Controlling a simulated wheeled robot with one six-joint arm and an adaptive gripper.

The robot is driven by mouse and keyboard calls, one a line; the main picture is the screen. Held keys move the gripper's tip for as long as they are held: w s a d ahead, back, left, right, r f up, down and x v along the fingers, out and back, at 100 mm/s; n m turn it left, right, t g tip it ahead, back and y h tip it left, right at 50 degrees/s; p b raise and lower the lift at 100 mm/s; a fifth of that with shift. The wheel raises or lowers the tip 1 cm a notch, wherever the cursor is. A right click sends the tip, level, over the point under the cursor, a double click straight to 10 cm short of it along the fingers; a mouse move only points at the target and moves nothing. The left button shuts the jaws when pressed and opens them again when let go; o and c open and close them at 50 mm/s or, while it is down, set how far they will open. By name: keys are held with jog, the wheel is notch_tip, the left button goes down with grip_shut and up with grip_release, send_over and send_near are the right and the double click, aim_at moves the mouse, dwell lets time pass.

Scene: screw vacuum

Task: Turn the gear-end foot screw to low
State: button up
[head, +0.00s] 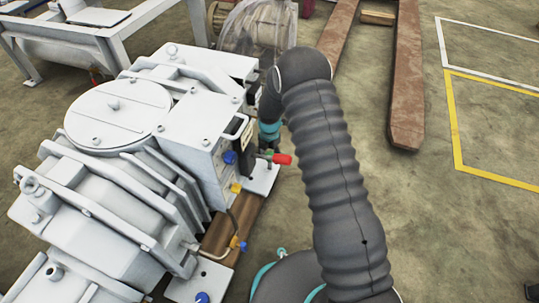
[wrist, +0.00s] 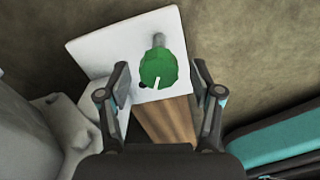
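A green round foot screw knob (wrist: 158,65) with a short white mark on its lower edge stands on a white foot plate (wrist: 100,50) in the wrist view. A grey metal stem shows at its far side. My gripper (wrist: 160,82) is open, with one finger on each side of the knob and visible gaps to both. In the head view my gripper (head: 270,135) is small and partly hidden by my arm, beside the right end of the white vacuum pump (head: 120,115). Low and high labels are not readable.
A red handle (head: 281,159) sticks out close to my gripper in the head view. A brown wooden beam (wrist: 168,120) lies under the plate. Open floor (head: 450,230) is at right.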

notch_tip(320, 180, up, 12)
dwell(0.6)
dwell(0.5)
jog(key=s+d+r+m+t+p, duration=0.1)
jog(key=s+d+r+m, duration=0.3)
jog(key=r, duration=0.6)
jog(key=s+d+r+m+t+p, duration=0.15)
jog(key=s+r+m, duration=0.35)
jog(key=r, duration=0.5)
jog(key=s+d+r+m+p, duration=0.25)
jog(key=s+r+m, duration=0.2)
jog(key=r, duration=0.55)
jog(key=s+d+r+m+t+p, duration=0.1)
jog(key=s+r+m, duration=0.2)
jog(key=s+m, duration=0.2)
jog(key=s+d+r+m+t+p, duration=0.1)
jog(key=s+r+m, duration=0.3)
jog(key=s, duration=0.5)
jog(key=s+d+r+m+t+p, duration=0.1)
jog(key=s+d+r+m, duration=0.2)
jog(key=s+m, duration=0.2)
jog(key=shift+s+r+m, duration=0.25)
jog(key=shift+s+m, duration=0.1)
jog(key=shift+s, duration=0.85)
jog(key=shift+s+d+f+m, duration=0.1)
jog(key=shift+s+d+m, duration=0.05)
jog(key=shift+s+m, duration=0.2)
jog(key=shift+c, duration=0.2)
